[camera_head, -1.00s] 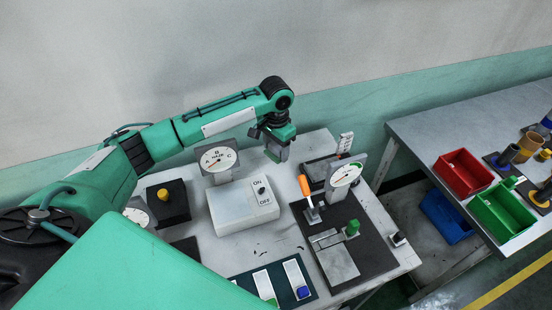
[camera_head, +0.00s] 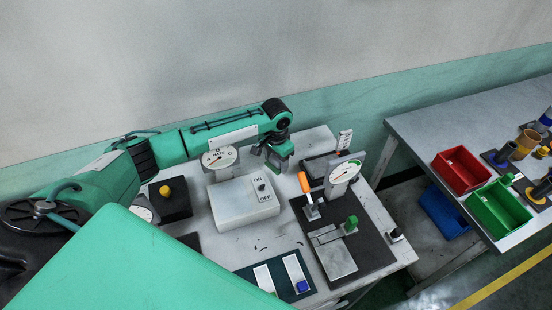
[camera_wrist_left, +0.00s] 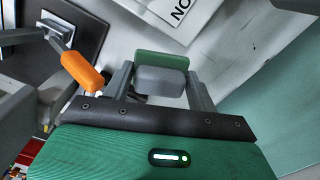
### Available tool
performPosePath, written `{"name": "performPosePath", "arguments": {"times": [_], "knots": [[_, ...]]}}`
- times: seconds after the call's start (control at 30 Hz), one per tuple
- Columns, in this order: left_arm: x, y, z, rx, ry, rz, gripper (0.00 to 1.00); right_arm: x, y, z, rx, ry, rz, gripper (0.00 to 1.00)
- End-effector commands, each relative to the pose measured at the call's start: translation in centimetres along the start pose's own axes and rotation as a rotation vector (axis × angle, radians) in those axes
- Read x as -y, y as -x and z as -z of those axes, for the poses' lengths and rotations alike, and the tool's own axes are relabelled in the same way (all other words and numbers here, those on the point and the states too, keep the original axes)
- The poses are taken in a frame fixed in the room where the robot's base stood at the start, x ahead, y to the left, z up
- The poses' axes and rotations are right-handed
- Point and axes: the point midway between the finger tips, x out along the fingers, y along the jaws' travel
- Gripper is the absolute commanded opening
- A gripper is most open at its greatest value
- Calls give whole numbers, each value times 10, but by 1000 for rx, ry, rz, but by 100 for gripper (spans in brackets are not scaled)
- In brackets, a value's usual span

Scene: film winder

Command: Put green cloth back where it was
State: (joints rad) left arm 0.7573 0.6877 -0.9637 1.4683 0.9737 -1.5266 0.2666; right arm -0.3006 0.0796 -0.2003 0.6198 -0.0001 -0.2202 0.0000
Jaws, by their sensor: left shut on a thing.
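My left gripper (camera_head: 277,161) hangs above the back of the table, to the right of the white ON/OFF box. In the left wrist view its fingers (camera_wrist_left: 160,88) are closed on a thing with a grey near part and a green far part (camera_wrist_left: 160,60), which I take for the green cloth. It appears held above the table; in the head view the gripper mostly hides it. My right gripper does not show.
The white ON/OFF box (camera_head: 236,207) and a round dial (camera_head: 219,158) stand left of the gripper. An orange-handled lever (camera_head: 305,184) and another dial (camera_head: 345,172) stand to its right on a dark plate. Red (camera_head: 462,172) and green (camera_head: 499,209) bins are on the right-hand table.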

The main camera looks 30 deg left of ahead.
Motion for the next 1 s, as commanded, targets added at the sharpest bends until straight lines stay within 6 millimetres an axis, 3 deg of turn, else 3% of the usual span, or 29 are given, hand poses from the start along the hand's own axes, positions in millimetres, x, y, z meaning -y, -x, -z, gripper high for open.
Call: {"name": "performPosePath", "arguments": {"times": [0.3, 0.33, 0.43, 0.77, 1.0], "knots": [[0, -7, 0, 1, 0, -1, 37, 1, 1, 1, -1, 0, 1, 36], [0, -7, 0, 1, 0, 0, 62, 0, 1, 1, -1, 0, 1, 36], [0, -7, 0, 1, 0, 0, 80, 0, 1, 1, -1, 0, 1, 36], [0, -4, 0, -1, 0, 1, 80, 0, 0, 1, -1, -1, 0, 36], [1, 31, 1, -5, -1, 0, 80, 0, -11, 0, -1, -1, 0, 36]]}}
